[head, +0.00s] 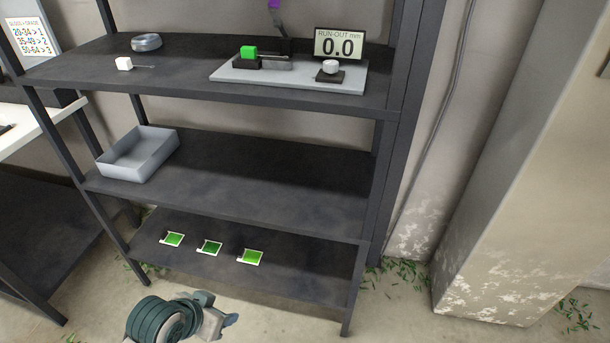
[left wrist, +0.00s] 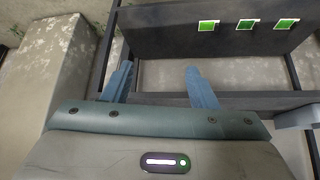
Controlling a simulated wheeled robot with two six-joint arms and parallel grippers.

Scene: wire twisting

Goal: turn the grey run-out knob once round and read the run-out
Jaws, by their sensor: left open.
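The run-out knob (head: 330,66) is a small pale grey cylinder on a black base, at the right of a light grey plate (head: 290,80) on the top shelf. Behind it a display (head: 339,46) reads "RUN-OUT mm 0.0". My left gripper (head: 218,318) is low at the bottom of the head view, in front of the rack and far below the knob. In the left wrist view my left gripper (left wrist: 160,84) has its two blue-grey fingers apart with nothing between them. My right gripper is in neither view.
A grey bin (head: 138,155) is on the middle shelf; green cards (head: 209,247) lie on the lowest.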

